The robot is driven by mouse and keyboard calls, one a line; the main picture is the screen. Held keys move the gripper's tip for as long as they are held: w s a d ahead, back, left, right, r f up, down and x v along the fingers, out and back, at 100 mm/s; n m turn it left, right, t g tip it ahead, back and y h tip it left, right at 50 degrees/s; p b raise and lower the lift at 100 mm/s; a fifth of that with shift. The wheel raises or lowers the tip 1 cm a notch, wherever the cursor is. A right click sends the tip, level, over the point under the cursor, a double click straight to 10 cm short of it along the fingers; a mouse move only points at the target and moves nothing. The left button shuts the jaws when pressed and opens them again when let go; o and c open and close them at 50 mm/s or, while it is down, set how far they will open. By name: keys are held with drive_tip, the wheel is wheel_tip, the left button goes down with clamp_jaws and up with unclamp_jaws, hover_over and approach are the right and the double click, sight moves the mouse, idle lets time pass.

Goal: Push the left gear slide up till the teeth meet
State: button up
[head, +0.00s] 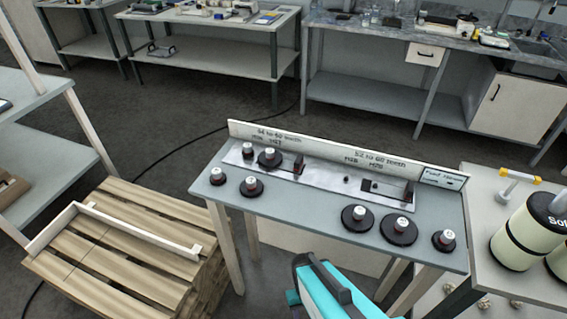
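A narrow grey table (320,215) carries a long pale metal plate (325,176) with a gear station at each end. At the left station, two dark gears with light hubs, one (247,152) and a larger one (269,157), sit close together; I cannot tell whether their teeth touch. My gripper is not in view.
Loose dark gears lie along the table's front: smaller ones at left (252,186), larger ones at right (399,229). A lettered board (330,152) stands along the back edge. A wooden pallet (120,245) is at left; a side table with cream canisters (525,235) is at right.

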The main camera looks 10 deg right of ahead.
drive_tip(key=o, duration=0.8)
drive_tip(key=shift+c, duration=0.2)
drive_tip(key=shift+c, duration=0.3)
